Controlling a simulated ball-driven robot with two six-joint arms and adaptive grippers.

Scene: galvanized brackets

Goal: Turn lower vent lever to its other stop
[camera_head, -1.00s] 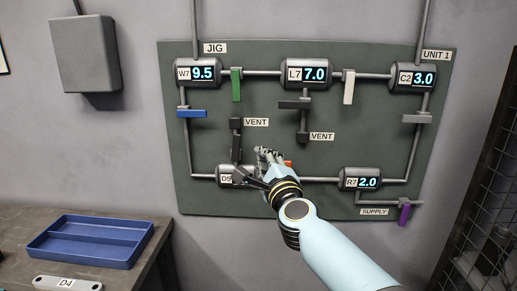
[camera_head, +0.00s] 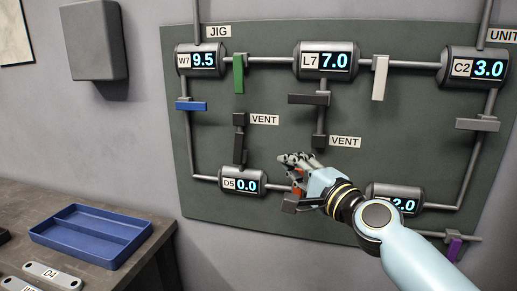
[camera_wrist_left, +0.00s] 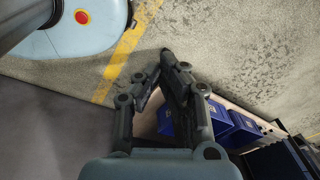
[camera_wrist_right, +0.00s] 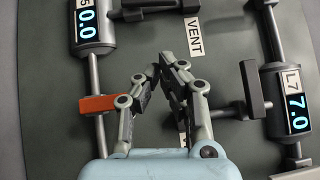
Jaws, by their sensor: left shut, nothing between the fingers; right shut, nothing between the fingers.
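Two levers sit by VENT labels. The lower one is a dark lever (camera_head: 239,150) standing upright along the short pipe above the D5 drum (camera_head: 226,182), which reads 0.0. The upper one is a dark grey lever (camera_head: 309,99) lying across the pipe under the L7 drum (camera_head: 325,60), which reads 7.0. My right gripper (camera_head: 284,158) is shut and empty, in front of the board, right of the lower vent lever and apart from it. It also shows shut in the right wrist view (camera_wrist_right: 165,62). My left gripper (camera_wrist_left: 172,62) is shut and empty, low over the floor.
A red lever (camera_wrist_right: 105,104) on the pipe beside D5 is close to my right gripper. Green (camera_head: 239,73), white (camera_head: 380,78) and blue (camera_head: 190,105) levers sit on other pipes. A blue tray (camera_head: 92,236) stands on the bench at left. Blue bins (camera_wrist_left: 218,122) are near my left gripper.

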